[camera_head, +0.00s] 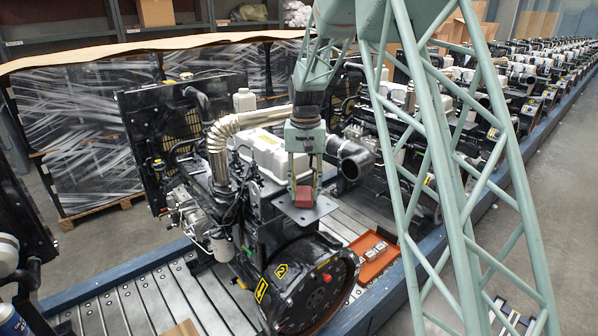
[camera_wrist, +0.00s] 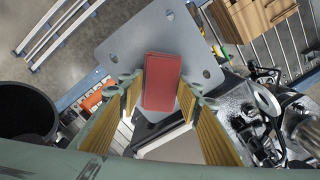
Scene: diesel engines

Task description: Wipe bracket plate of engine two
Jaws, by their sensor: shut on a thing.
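The bracket plate (camera_head: 322,208) is a flat grey plate with holes on top of the engine in the middle of the head view. It also shows in the wrist view (camera_wrist: 125,45), filling the upper middle. My gripper (camera_head: 303,190) points down over the plate. It is shut on a red block-like wiping pad (camera_wrist: 161,80), which also shows in the head view (camera_head: 304,197). The pad is at or just above the plate's surface; I cannot tell whether it touches. The engine (camera_head: 255,215) has a white top cover and a black round flywheel housing.
An orange tray (camera_head: 374,262) with small parts lies right of the engine on the slatted conveyor (camera_head: 150,300). A black pipe elbow (camera_head: 355,160) is close to the right of my gripper. More engines (camera_head: 510,75) line up behind. Wrapped pallets (camera_head: 80,115) stand at the left.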

